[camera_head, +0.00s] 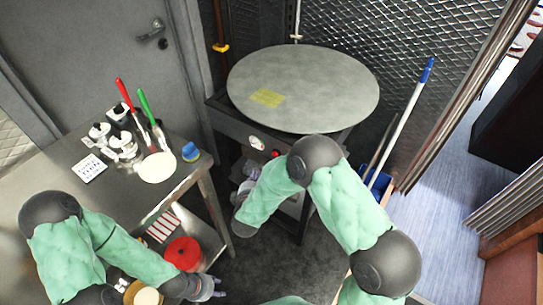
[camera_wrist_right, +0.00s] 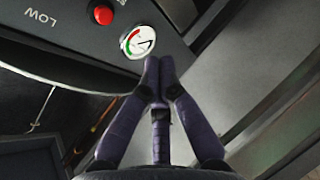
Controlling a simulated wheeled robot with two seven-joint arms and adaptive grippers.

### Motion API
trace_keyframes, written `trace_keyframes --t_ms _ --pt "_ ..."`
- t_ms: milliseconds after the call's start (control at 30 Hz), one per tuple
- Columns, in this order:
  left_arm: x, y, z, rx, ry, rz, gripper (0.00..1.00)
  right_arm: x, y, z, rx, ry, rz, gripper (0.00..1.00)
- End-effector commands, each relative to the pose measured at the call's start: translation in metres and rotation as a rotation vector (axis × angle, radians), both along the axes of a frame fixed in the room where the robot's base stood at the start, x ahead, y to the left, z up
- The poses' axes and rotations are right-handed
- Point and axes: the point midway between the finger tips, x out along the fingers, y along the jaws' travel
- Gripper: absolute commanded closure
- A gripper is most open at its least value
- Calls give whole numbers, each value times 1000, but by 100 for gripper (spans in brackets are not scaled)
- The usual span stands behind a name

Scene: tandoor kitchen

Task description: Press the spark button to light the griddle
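The griddle (camera_head: 320,85) is a large round grey plate on a dark stand. Its front panel has a red button (camera_head: 276,153) and a white gauge (camera_head: 256,143). In the right wrist view, the red button (camera_wrist_right: 103,14) sits left of the gauge (camera_wrist_right: 138,41), near the word LOW. My right gripper (camera_wrist_right: 160,62) is shut and empty, its fingertips together just below the gauge in the picture, apart from the red button. I cannot tell whether the tips touch the panel. My left gripper (camera_head: 212,288) is low at the bottom of the head view, its fingers too small to judge.
A metal table (camera_head: 50,165) at left holds shakers, red- and green-handled tools and a pale round disc (camera_head: 157,167). A red round item (camera_head: 183,253) lies below. A blue-tipped pole (camera_head: 405,115) leans right of the griddle. Mesh wall (camera_head: 400,45) stands behind.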

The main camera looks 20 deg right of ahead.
Motion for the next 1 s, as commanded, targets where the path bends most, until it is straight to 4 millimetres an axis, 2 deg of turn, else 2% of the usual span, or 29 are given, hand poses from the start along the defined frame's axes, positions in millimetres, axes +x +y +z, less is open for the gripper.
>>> trace_keyframes --t_ms 367,767,1000 --pt "0 0 -5 0 0 0 60 7 -9 -2 3 1 -2 100" --pt "0 0 -22 0 0 0 60 37 -48 -2 4 0 -2 100" --pt "0 0 -20 0 0 0 60 50 -64 -1 4 2 0 100"
